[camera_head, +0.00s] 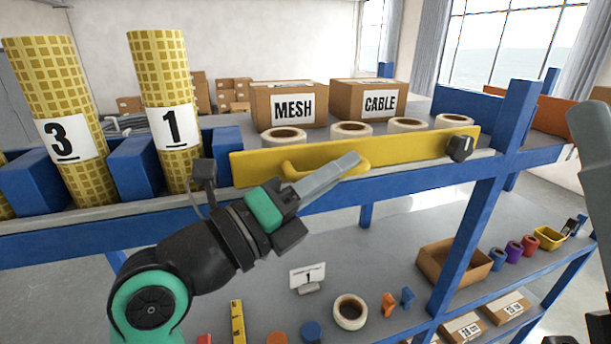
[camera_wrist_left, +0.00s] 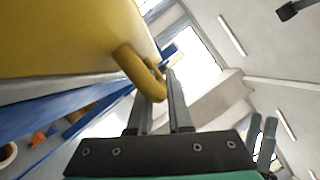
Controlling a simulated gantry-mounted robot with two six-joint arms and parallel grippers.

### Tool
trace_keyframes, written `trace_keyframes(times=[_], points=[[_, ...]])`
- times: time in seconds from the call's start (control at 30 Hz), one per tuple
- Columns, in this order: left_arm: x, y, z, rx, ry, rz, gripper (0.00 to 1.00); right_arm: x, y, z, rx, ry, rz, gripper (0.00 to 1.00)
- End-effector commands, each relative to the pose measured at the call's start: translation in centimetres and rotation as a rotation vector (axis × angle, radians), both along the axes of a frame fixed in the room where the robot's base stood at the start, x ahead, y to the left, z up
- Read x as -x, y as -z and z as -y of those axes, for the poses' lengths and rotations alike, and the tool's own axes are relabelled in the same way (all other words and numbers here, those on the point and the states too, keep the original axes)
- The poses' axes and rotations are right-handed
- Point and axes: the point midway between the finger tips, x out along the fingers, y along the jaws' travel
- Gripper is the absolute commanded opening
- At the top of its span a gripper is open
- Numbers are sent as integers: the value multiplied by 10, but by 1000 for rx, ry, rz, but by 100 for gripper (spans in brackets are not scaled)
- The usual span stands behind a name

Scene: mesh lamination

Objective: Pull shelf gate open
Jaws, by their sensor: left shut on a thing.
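The shelf gate is a long yellow bar (camera_head: 415,152) across the front of the upper shelf, with a yellow loop handle (camera_head: 292,170) and a black knob (camera_head: 460,148) at its right end. My left gripper (camera_head: 350,162) is shut on the handle. In the left wrist view the yellow handle (camera_wrist_left: 140,72) passes between the two fingers (camera_wrist_left: 160,100), with the gate's yellow face (camera_wrist_left: 60,40) at upper left. The gate stands upright along the shelf edge. A grey part at the right edge, likely my right gripper (camera_head: 590,145), is cut off, so its jaws cannot be judged.
Tape rolls (camera_head: 283,135) stand behind the gate, with MESH (camera_head: 290,104) and CABLE (camera_head: 365,99) boxes behind. Mesh rolls marked 3 (camera_head: 55,110) and 1 (camera_head: 165,110) stand at left. A blue post (camera_head: 485,190) rises at right. The lower shelf holds a cardboard tray (camera_head: 455,262).

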Motion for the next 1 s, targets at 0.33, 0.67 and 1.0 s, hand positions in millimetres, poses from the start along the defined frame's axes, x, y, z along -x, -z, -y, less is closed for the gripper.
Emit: trace_keyframes(times=[0.33, 0.67, 1.0], points=[[-6, 0, 7, 0, -16, 0, 0, 0, 0, 0, 0, 0, 0, 50], [-6, 0, 6, 0, -16, 0, 35, 0, 0, 0, 0, 0, 0, 50], [-6, 0, 6, 1, -16, 0, 47, 0, 0, 0, 0, 0, 0, 50]])
